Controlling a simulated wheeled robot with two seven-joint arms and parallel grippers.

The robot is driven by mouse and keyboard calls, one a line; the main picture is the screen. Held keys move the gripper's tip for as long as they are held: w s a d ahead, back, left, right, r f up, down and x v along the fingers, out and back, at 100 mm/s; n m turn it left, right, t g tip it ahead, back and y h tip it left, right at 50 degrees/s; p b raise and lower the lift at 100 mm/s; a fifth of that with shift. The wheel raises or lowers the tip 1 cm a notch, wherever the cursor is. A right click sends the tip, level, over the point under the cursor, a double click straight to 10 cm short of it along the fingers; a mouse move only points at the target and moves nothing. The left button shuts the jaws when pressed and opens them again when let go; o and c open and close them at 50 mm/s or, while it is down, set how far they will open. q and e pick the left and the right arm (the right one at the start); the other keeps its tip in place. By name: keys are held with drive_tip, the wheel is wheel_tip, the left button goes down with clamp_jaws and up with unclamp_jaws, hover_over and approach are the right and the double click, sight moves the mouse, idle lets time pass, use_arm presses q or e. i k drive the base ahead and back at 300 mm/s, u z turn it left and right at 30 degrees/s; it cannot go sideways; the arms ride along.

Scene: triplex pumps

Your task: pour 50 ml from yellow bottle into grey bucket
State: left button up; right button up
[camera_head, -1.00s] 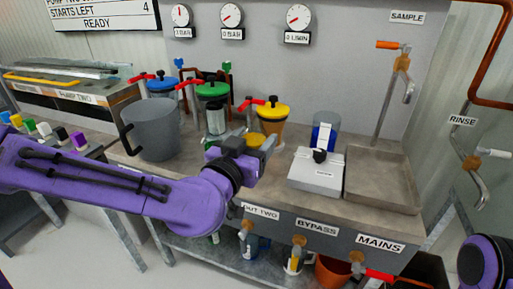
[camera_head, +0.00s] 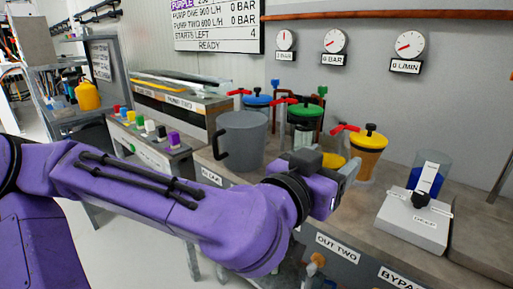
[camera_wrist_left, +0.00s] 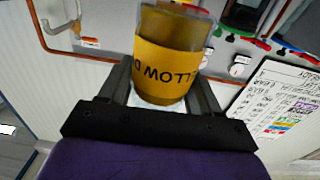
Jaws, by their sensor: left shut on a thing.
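The yellow bottle (camera_wrist_left: 172,62), a clear container with amber contents and a yellow label, is between the fingers of my left gripper (camera_wrist_left: 162,92) in the left wrist view. The gripper is shut on it. In the head view my left gripper (camera_head: 346,172) is above the bench front, right of the grey bucket. A yellow patch (camera_head: 333,161) shows behind it, probably the held bottle, mostly hidden. The grey bucket (camera_head: 241,143) stands upright on the bench with its handle to the left. The bottle is apart from the bucket. My right gripper is out of view.
Pots with blue (camera_head: 257,100), green (camera_head: 305,110) and yellow (camera_head: 370,138) lids stand behind the bucket and gripper. An orange-yellow canister (camera_head: 88,96) stands farther left.

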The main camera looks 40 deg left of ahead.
sight(242, 135)
drive_tip(key=u, duration=1.2)
